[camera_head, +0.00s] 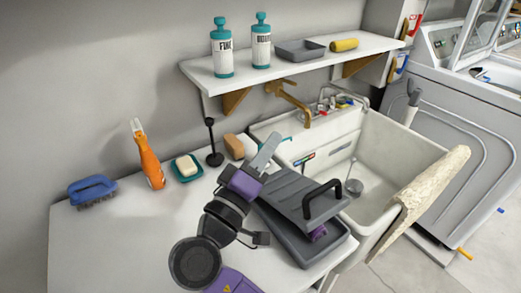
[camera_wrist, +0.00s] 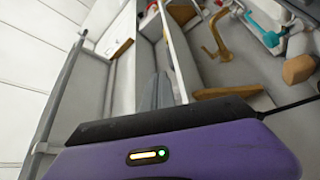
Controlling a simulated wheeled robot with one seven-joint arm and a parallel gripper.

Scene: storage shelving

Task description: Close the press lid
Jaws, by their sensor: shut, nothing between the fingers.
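The press is a dark grey box on the counter's right end beside the sink in the head view. Its lid (camera_head: 285,187) carries a black arched handle (camera_head: 323,194) and is tilted, raised above the base (camera_head: 308,252) at the front. Something purple (camera_head: 318,233) shows in the gap; I cannot tell what it is. My gripper (camera_head: 270,145) is left of and behind the lid, its grey fingers shut and empty, pointing up and away toward the shelf. The wrist view shows the shut fingers (camera_wrist: 157,85), but not the press.
A white wall shelf (camera_head: 205,72) hangs above with bottles, a tray and a yellow roll. An orange spray bottle (camera_head: 149,162), soap dish (camera_head: 188,171), brush (camera_head: 92,188), black plunger-like tool (camera_head: 213,155) and tan block (camera_head: 234,146) stand on the counter. The sink (camera_head: 418,158) is at right.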

